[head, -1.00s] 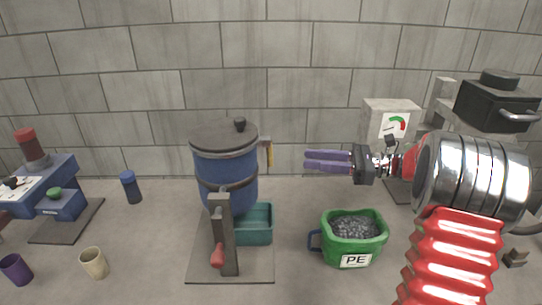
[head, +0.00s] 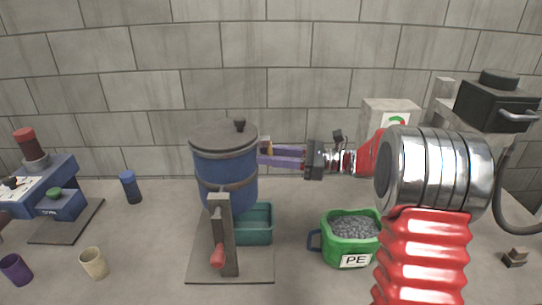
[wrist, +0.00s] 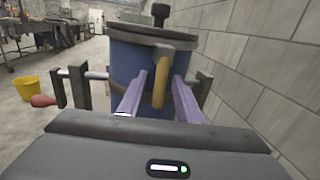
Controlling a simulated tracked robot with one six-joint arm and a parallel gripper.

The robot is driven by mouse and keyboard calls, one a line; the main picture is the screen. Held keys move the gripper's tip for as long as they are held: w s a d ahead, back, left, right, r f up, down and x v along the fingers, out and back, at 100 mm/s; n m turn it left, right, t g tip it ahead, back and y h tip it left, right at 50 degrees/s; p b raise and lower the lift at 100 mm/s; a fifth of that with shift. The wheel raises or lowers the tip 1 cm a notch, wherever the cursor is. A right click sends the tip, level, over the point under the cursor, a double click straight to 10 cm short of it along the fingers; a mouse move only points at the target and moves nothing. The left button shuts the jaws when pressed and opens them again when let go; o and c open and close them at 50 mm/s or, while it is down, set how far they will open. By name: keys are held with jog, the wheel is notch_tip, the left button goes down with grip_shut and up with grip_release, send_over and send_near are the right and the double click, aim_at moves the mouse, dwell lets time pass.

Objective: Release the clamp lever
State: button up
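A blue drum (head: 228,178) with a grey lid (head: 224,137) stands on a stand on the table. A yellow clamp lever (head: 267,150) hangs down from a bracket at the lid's right edge; it also shows in the wrist view (wrist: 161,88). My gripper (head: 262,155) reaches in from the right with its purple fingers at the lever. In the wrist view my gripper (wrist: 160,75) is open, with one finger on each side of the lever. A narrow gap shows at the left finger; contact on the right I cannot tell.
A post with a red-handled crank (head: 218,256) stands before the drum, and a teal bin (head: 262,224) is behind it. A green PE tub (head: 346,250) of dark pellets sits below my arm. A block wall (head: 320,90) is close behind.

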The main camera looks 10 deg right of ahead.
jog(key=shift+c, duration=0.3)
grip_shut()
dwell(0.3)
